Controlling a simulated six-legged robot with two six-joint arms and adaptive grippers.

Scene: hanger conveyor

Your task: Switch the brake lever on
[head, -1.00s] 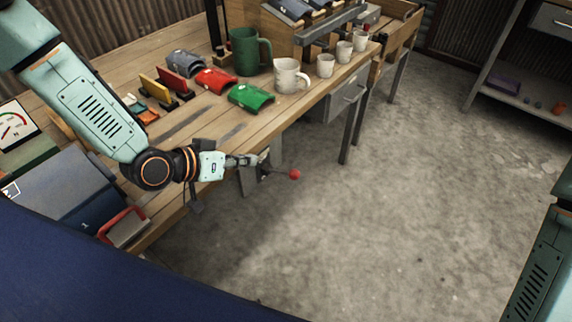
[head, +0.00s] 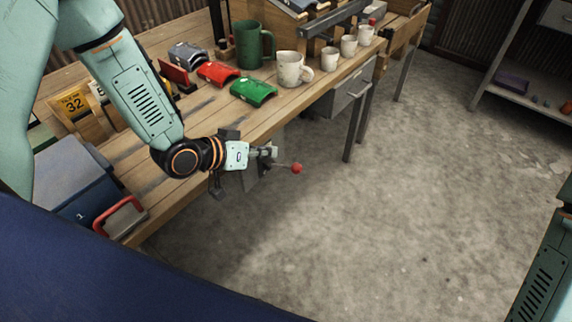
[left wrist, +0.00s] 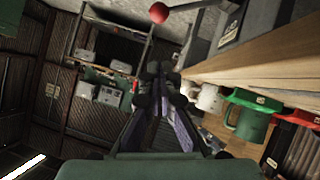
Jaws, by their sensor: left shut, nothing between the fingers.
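The brake lever is a thin rod with a red ball knob (head: 297,168), sticking out from the front of the workbench at a grey bracket. The knob (left wrist: 159,12) also shows at the top of the left wrist view, with its rod running to the right. My left gripper (head: 274,152) is shut and empty, just left of and slightly above the knob in the head view. In the left wrist view its closed fingers (left wrist: 161,72) lie below the knob, with a visible gap. The gripper partly hides the lever's base. My right gripper is out of view.
The wooden workbench (head: 205,120) carries a green mug (head: 249,45), several white cups, a green curved piece (head: 253,92) and a red one (head: 218,73). A blue box (head: 75,180) with a red handle stands at the left. The floor (head: 400,200) right of the lever is clear.

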